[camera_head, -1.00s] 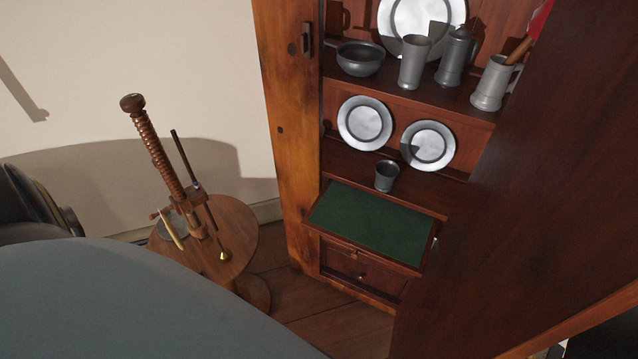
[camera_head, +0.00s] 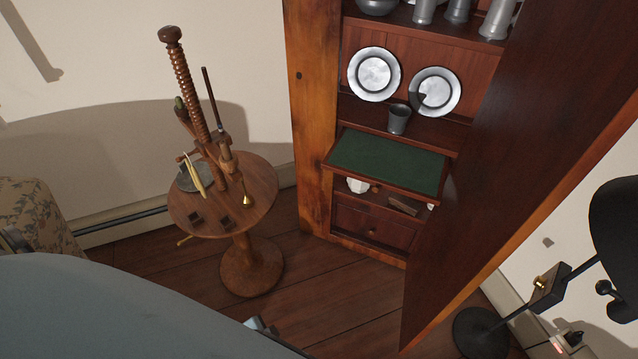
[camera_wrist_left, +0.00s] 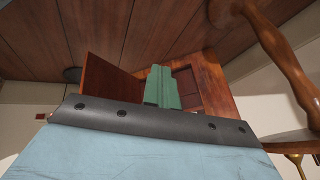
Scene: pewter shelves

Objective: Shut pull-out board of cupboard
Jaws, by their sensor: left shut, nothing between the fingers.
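The cupboard (camera_head: 313,130) stands right of centre in the head view. Its pull-out board (camera_head: 388,160), with a green top and dark wood rim, is out and sticks forward below the plate shelf. In the left wrist view the cupboard (camera_wrist_left: 212,82) appears upside down, partly covered by my gripper. There my left gripper (camera_wrist_left: 162,88) shows as two green fingers pressed together, with nothing between them. It points toward the cupboard and appears apart from the board. My right gripper is in neither view.
The open cupboard door (camera_head: 530,130) swings out on the right. Above the board stand a pewter cup (camera_head: 399,119) and plates (camera_head: 374,74). A drawer (camera_head: 372,230) lies below. A round table (camera_head: 258,195) with a wooden screw stand is left. A black lamp (camera_head: 490,330) stands right.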

